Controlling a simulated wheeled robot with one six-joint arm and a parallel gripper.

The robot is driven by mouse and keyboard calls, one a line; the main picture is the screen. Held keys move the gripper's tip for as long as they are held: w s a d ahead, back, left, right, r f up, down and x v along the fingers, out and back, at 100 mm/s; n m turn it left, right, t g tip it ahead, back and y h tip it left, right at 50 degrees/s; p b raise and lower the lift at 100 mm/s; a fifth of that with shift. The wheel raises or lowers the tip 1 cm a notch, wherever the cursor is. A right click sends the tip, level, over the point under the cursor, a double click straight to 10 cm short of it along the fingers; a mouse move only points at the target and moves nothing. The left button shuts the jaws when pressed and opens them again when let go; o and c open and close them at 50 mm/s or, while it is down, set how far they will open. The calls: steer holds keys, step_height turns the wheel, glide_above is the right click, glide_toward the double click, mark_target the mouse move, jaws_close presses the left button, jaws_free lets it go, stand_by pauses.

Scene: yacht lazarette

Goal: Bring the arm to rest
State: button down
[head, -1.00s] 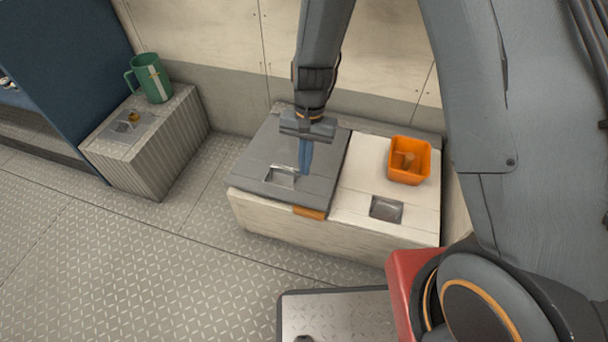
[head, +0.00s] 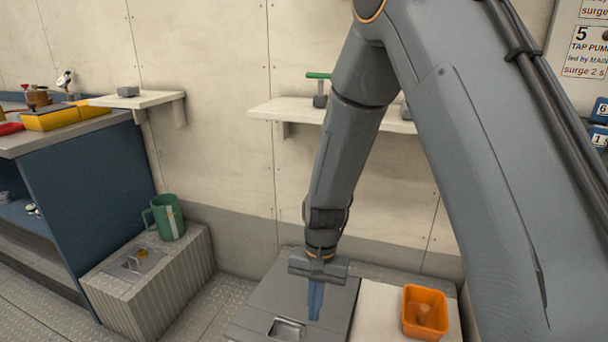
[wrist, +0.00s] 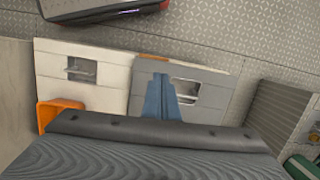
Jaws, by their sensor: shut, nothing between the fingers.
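My gripper (head: 315,299) points down over the grey lid (head: 262,312) of the low locker. Its blue fingers are together with nothing between them. In the wrist view the shut fingers (wrist: 161,98) show in front of the grey lid (wrist: 205,82), near its recessed handle. I cannot tell the exact gap between fingertips and lid. My arm reaches down from the upper right of the head view.
An orange bin (head: 425,312) with a small object inside stands on the white lid (head: 378,310). A green jug (head: 166,218) stands on a ribbed box (head: 150,278). A wall shelf (head: 285,112) is behind my arm. A blue bench (head: 85,190) is at left.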

steer(key=s+d+r+n+t, duration=0.1)
steer(key=s+d+r+n, duration=0.25)
steer(key=s+r, duration=0.65)
steer(key=s+d+r+n+t, duration=0.1)
steer(key=s+d+r+n, duration=0.4)
steer(key=r, duration=0.8)
steer(key=s+d+r+m+p, duration=0.1)
steer(key=d+r+m+p, duration=0.4)
steer(key=p, duration=1.2)
steer(key=d+r, duration=0.3)
steer(key=r, duration=0.1)
steer(key=shift+s+h+p, duration=0.15)
steer(key=shift+h+p, duration=0.2)
steer(key=shift+h, duration=0.05)
